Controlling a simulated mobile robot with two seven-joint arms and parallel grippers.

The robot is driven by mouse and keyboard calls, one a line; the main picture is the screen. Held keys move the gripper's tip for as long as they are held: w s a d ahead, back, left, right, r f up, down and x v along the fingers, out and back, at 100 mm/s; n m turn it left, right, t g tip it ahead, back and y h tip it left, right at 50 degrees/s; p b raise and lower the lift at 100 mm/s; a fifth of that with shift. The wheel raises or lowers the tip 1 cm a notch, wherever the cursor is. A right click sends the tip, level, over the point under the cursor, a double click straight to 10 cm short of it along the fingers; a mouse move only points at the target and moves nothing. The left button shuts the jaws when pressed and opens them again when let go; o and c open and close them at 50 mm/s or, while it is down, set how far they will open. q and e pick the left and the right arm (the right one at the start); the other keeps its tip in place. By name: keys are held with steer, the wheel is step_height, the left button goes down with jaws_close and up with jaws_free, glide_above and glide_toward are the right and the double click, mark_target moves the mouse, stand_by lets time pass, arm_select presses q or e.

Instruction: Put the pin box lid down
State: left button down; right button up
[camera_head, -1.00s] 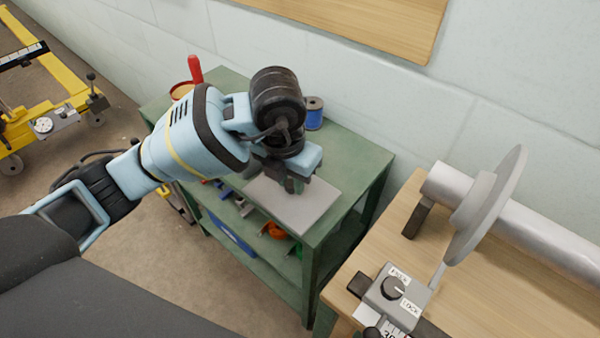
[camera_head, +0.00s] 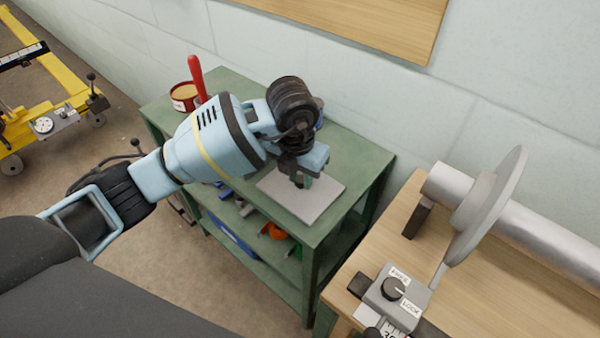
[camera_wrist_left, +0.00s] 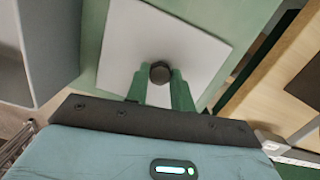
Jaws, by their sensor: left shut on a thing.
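The pin box lid is a flat, light grey square plate (camera_head: 318,203) with a dark round knob (camera_wrist_left: 160,72) in its middle. In the head view it lies over the right front part of the green table top; I cannot tell whether it touches the top. In the left wrist view the pale plate (camera_wrist_left: 205,42) fills the upper middle. My left gripper (camera_head: 300,180) is above the plate, its green fingers (camera_wrist_left: 160,85) shut on the knob. The pin box itself cannot be made out. My right gripper is not in view.
The green table (camera_head: 350,155) has clear top at its right end. A red tin (camera_head: 184,96) and a red handle (camera_head: 197,78) stand at its left back. Orange and blue things lie on the lower shelf. A wooden bench (camera_head: 480,285) with a metal roller is at the right.

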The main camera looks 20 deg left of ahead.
mark_target(297, 191)
arm_select(q)
steer(key=c, duration=1.6)
jaws_free()
steer(key=shift+f, duration=0.15)
steer(key=shift+c, duration=0.2)
steer(key=o, duration=0.4)
steer(key=shift+o, duration=0.2)
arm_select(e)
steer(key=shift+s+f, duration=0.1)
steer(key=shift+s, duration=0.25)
arm_select(q)
step_height(297, 191, up, 12)
steer(key=s, duration=0.1)
steer(key=shift+s+p, duration=0.25)
steer(key=shift+p, duration=0.15)
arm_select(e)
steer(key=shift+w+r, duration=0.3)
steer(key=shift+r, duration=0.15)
arm_select(q)
steer(key=shift+a, duration=0.1)
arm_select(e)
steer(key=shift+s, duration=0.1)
